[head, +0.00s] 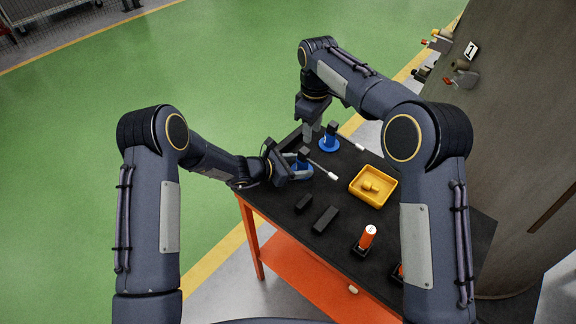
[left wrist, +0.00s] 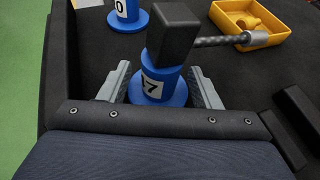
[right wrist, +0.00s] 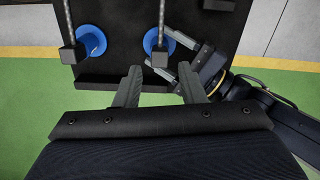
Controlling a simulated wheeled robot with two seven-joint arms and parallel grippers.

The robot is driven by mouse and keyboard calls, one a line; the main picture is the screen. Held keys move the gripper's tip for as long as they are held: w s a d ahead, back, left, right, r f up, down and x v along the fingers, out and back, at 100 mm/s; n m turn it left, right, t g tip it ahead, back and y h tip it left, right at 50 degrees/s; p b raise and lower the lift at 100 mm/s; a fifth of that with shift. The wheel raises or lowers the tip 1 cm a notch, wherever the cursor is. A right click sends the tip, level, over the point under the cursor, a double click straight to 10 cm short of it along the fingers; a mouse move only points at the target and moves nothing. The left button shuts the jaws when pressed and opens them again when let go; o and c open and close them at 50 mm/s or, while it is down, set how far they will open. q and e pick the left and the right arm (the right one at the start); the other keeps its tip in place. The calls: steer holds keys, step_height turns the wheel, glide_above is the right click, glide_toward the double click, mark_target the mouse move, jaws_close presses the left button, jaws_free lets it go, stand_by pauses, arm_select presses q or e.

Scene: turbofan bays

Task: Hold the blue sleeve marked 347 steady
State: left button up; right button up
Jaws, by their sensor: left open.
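The blue sleeve (left wrist: 170,88) stands upright on the dark table top in the left wrist view. Its white label is partly turned away and reads about "47". A black block (left wrist: 172,35) with a braided rod sits on top of it. My left gripper (left wrist: 158,72) is open, with one finger on each side of the sleeve; I cannot tell whether they touch it. In the right wrist view the sleeve (right wrist: 152,42) is beside my left fingers. My right gripper (right wrist: 158,85) is open and empty near the table edge, apart from both blue sleeves.
A second blue sleeve (head: 329,144), its label showing "0" in the left wrist view, stands farther back. A yellow tray (head: 392,194) holds a yellow part. Black blocks (head: 325,219) and an orange cylinder (head: 367,236) stand nearer. A grey wall (head: 520,150) rises at right.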

mark_target(307, 151)
arm_select(q)
steer(key=shift+x, duration=1)
steer(key=c, duration=1.1)
arm_select(e)
steer(key=shift+o, duration=0.4)
arm_select(q)
steer(key=shift+o, duration=0.2)
arm_select(e)
steer(key=shift+o, duration=1.2)
steer(key=shift+w+a+r, duration=0.15)
steer(key=shift+a+r, duration=0.05)
steer(key=shift+r, duration=0.1)
steer(key=shift+m, duration=0.8)
steer(key=f, duration=1.1)
steer(key=shift+w+a, duration=0.2)
steer(key=shift+a, duration=0.1)
